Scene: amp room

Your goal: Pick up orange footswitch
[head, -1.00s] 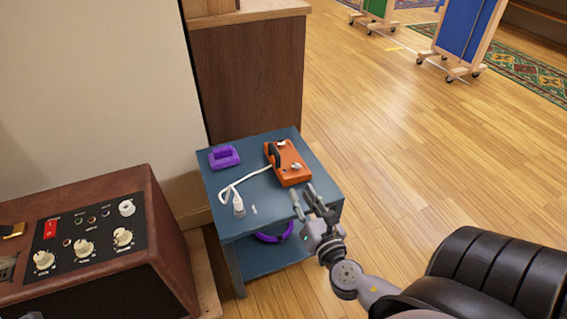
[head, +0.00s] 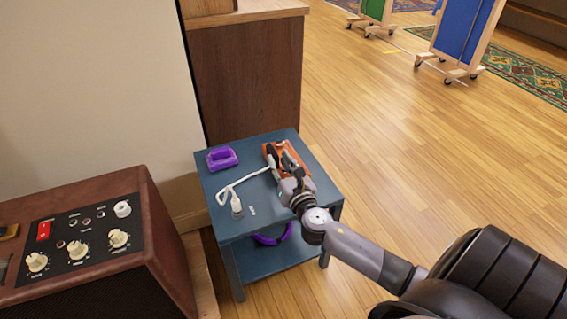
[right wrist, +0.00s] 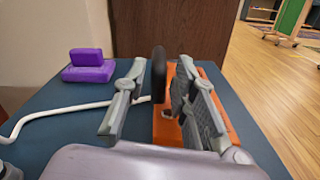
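The orange footswitch (head: 297,151) lies on the top of a small blue-grey table, partly covered by my right gripper in the head view. In the right wrist view its orange body (right wrist: 227,112) lies beyond and under the right finger, and its black upright part (right wrist: 158,70) shows between the two fingers. My right gripper (head: 281,160) is open above the near part of the footswitch; its spread fingers also show in the right wrist view (right wrist: 160,97). Whether a finger touches the footswitch I cannot tell. My left gripper is not in view.
The blue-grey table (head: 262,196) also bears a purple block-like item (head: 221,158) and a white cable (head: 237,185) with a plug. A brown amplifier (head: 150,235) stands left, a wooden cabinet (head: 247,80) behind. Open floor lies right.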

